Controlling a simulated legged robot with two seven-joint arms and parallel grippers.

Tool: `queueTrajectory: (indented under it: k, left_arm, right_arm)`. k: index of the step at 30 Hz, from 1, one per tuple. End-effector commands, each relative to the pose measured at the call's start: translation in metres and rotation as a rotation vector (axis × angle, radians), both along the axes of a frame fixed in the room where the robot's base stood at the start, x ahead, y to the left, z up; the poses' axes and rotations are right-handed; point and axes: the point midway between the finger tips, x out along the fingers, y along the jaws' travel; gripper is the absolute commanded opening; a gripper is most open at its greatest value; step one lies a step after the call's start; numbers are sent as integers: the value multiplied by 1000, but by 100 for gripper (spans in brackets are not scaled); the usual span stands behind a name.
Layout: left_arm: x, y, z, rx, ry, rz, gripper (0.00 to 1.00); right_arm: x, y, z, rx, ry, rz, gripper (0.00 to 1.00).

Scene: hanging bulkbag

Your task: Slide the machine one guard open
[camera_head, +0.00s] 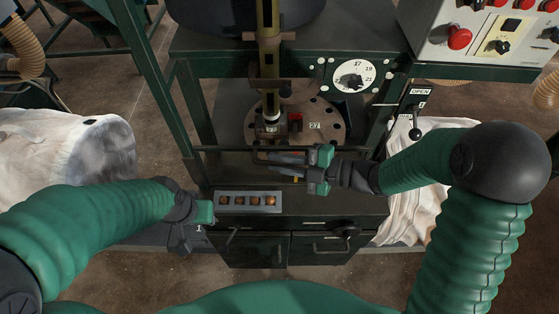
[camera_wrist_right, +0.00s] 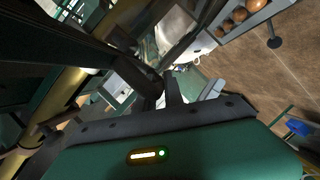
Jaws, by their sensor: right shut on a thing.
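The machine one guard is a dark frame across the machine front, with a horizontal bar (camera_head: 225,149) below the round turntable (camera_head: 328,112). My right gripper (camera_head: 274,161) reaches in from the right, its fingers pointing left, and is shut on the guard's handle (camera_head: 257,156) at that bar. The fingers partly hide the handle. In the right wrist view, the dark fingers (camera_wrist_right: 163,88) show close up, but what lies between them is hard to make out. My left gripper (camera_head: 188,238) hangs at the lower left beside the tray, away from the guard; its fingers are too dark to judge.
A grey tray (camera_head: 248,201) with several round orange-brown pieces sits on the front ledge. A numbered dial (camera_head: 354,77) and a lever (camera_head: 415,125) by an OPEN sign stand right. White bags (camera_head: 62,150) lie left. A control panel (camera_head: 482,32) with red buttons is upper right.

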Motion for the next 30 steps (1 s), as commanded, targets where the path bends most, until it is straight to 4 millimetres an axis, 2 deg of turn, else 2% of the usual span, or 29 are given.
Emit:
queueTrajectory:
  k: [8,14,20,30]
  left_arm:
    - [0,0,0,0,0,0,36]
    - [0,0,14,0,0,0,36]
    - [0,0,50,0,0,0,36]
    - [0,0,140,0,0,0,36]
  right_arm:
    - [-1,-1,-2,-5,6,-2,0]
    - [-1,-1,15,-5,2,-1,0]
    - [0,-1,64,-4,-3,-1,0]
    - [0,0,185,-2,-5,-1,0]
